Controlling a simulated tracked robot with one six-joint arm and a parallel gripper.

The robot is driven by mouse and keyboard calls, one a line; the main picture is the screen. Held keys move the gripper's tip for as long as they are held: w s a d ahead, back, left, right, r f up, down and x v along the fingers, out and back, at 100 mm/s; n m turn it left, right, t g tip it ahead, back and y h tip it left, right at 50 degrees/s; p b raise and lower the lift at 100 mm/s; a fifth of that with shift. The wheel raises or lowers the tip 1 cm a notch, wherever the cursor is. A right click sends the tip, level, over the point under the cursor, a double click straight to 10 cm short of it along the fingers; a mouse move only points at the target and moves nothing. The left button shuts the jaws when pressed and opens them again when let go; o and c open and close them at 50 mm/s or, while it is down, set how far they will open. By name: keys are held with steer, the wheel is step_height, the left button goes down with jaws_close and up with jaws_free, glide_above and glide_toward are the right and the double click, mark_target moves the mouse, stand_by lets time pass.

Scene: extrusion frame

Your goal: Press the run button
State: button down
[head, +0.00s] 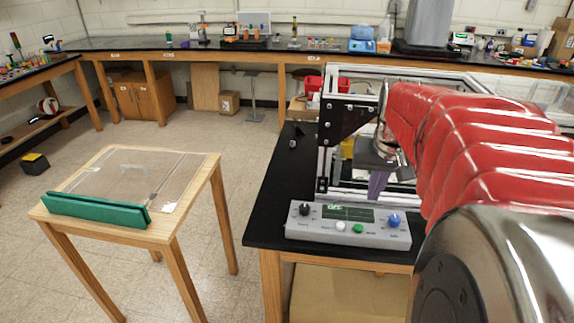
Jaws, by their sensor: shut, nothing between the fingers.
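A grey control box (348,236) sits at the front edge of the black bench. Its sloped face has a small lit screen (348,213), a black knob (306,209), a white button (340,226), a green button (358,229) and a blue knob (393,220). The small labels are too blurred to read, so I cannot tell from them which is the run button. My gripper (377,186) points down behind the box, inside the metal frame, apart from the buttons. Its purple fingers look shut and empty. My red-sleeved arm reaches in from the right and hides part of the frame.
The extrusion frame (323,150) stands on the black bench (270,215) behind the box. A small wooden table (190,195) with a green bar (95,207) stands at left. Open floor lies between them. Cluttered lab benches line the back wall.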

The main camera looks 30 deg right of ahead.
glide_toward(363, 227)
steer(key=x, duration=0.5)
steer(key=shift+w+d, duration=0.15)
steer(key=shift+w, duration=0.05)
steer(key=shift+f, duration=0.6)
steer(key=shift+f, duration=0.55)
steer(key=shift+s+f, duration=0.2)
steer(key=shift+f, duration=0.3)
steer(key=shift+r, duration=0.1)
steer(key=shift+w+r, duration=0.15)
steer(key=shift+r, duration=0.4)
step_height(363, 227, up, 4)
steer(key=shift+w+r, duration=0.15)
steer(key=v, duration=0.9)
steer(key=shift+r, duration=0.35)
